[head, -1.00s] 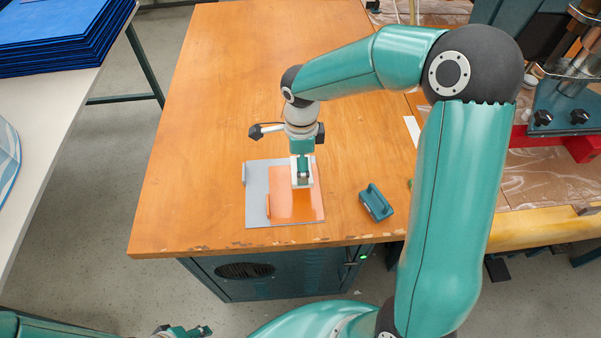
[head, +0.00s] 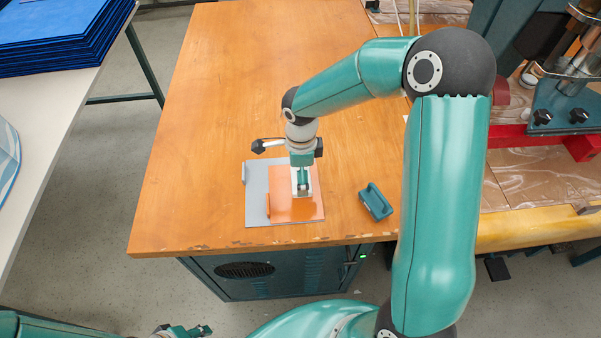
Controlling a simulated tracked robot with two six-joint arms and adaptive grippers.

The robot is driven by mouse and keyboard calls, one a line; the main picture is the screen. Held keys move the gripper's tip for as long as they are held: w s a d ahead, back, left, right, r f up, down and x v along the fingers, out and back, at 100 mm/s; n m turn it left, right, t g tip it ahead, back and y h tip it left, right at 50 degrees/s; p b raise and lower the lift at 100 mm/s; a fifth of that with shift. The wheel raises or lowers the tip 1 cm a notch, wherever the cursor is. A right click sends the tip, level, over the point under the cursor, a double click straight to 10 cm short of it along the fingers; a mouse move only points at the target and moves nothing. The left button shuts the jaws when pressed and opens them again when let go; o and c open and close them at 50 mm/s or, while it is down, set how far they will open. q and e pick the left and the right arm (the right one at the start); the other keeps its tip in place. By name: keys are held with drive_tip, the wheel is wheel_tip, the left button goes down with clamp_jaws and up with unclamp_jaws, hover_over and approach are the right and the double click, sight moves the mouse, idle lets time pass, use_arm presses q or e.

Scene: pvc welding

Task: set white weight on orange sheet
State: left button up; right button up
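The orange sheet (head: 285,208) lies flat on a grey sheet (head: 256,205) near the table's front edge. My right gripper (head: 303,190) points down over the right part of the orange sheet. The white weight (head: 295,185) shows around its fingertips, and the gripper appears shut on it. The weight is at or just above the sheet; I cannot tell whether it touches. My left gripper (head: 188,331) is low at the bottom edge, away from the table, and its fingers are too small to read.
A teal holder-like block (head: 375,202) sits on the wooden table (head: 200,130) to the right of the sheets. Machinery with a red base (head: 545,138) stands at the right. Blue stacked sheets (head: 60,35) lie on a white table at the left. The table's middle is clear.

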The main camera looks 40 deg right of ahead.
drive_tip(key=shift+r, duration=0.15)
wheel_tip(320, 180, up, 12)
idle(0.7)
